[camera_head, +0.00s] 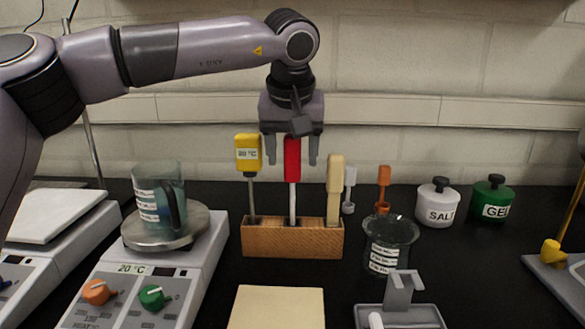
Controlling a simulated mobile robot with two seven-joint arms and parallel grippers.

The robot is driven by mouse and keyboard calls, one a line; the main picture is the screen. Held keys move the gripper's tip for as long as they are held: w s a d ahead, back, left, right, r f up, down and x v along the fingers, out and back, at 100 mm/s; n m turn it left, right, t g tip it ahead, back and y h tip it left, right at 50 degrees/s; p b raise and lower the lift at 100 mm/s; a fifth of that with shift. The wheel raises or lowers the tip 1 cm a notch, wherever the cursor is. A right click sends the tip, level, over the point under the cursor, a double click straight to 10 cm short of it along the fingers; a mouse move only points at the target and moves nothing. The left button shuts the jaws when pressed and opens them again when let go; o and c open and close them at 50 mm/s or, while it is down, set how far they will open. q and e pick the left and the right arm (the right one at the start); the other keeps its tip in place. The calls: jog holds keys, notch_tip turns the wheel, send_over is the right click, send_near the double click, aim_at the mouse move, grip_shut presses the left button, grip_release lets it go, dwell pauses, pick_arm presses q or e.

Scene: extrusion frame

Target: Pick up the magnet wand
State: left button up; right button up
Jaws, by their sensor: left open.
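A wand with a red handle and a white lower shaft, which looks like the magnet wand (292,172), stands upright in the middle of a wooden block (290,242). My left gripper (291,152) points down from above, with its fingers open on either side of the red handle. A gap shows between the handle and each finger, and the top of the handle reaches up between the jaws. My right gripper is out of view.
A yellow thermometer (248,154) and a pale wooden tool (334,178) stand in the same block, close on either side. A beaker (160,205) sits on a hotplate (155,270) at left. A glass jar (388,245) stands right of the block. A pale pad (277,308) lies in front.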

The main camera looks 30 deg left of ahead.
pick_arm(q)
jog(key=shift+x, duration=1.05)
jog(key=shift+c, duration=0.3)
jog(key=c, duration=1)
jog(key=shift+r, duration=0.15)
